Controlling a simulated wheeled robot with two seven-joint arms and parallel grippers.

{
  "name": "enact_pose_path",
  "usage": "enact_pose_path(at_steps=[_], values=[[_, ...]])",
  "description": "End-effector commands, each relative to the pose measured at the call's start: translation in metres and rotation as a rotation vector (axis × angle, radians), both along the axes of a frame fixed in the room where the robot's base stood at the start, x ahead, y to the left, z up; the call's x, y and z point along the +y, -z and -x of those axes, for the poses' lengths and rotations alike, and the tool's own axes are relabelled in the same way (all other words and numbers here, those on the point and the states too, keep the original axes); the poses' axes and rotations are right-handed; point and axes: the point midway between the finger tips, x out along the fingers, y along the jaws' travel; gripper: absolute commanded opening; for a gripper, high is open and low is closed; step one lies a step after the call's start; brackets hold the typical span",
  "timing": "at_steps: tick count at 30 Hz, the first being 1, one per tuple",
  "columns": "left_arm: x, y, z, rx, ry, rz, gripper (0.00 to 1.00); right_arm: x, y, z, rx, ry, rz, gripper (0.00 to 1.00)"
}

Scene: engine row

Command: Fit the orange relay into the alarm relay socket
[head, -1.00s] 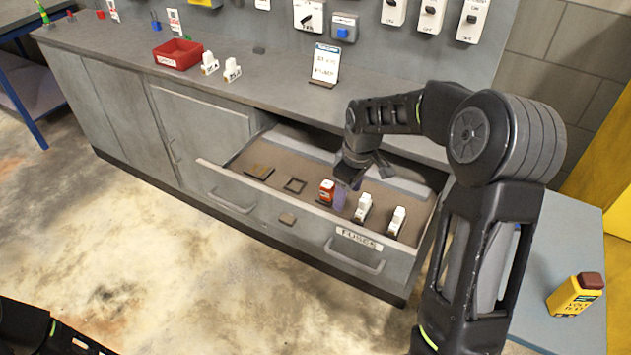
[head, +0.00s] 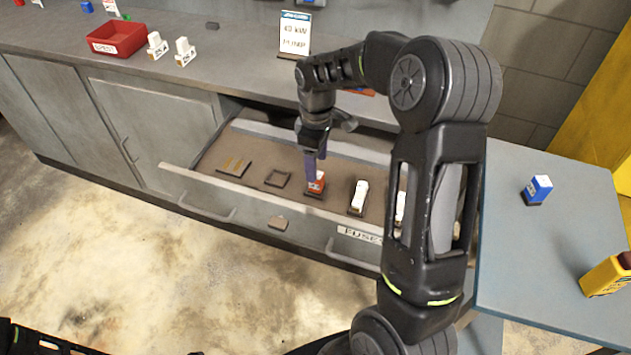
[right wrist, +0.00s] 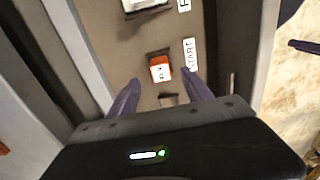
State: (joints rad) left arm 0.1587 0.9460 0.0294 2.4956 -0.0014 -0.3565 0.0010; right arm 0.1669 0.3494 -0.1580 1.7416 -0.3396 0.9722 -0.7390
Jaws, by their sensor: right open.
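The orange relay (head: 316,184) has a white top and stands in the open drawer, in line with white fuse-like blocks. It also shows in the right wrist view (right wrist: 160,68), where a "START" label lies beside it. My right gripper (head: 316,165) is over the relay with its purple fingers pointing down. In the right wrist view my right gripper (right wrist: 160,92) is open, with the relay ahead of and between the fingertip lines; it is not gripped. I cannot make out the alarm relay socket in these views.
A red bin (head: 116,39) and a sign (head: 294,35) stand on the counter. A blue block (head: 537,190) is on the side table (head: 560,240).

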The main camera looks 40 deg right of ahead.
Motion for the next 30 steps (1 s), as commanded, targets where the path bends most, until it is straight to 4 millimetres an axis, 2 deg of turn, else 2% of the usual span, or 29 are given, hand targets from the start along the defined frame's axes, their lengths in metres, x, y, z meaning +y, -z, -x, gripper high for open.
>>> enact_pose_path(at_steps=[4,14,24,30], values=[[0.000,-0.001,0.000,0.000,0.000,0.000,0.54,0.000,0.012,0.000,0.000,0.000,0.000,0.58],[0.000,-0.002,0.000,0.000,0.000,0.000,0.54,0.000,0.015,0.000,0.000,0.001,0.000,0.58],[0.000,-0.010,0.000,0.001,0.000,0.000,0.54,0.001,0.059,0.002,0.002,0.001,0.000,0.58],[0.000,-0.009,0.000,0.001,0.000,0.000,0.54,0.001,0.065,0.001,-0.001,0.001,0.000,0.58]])
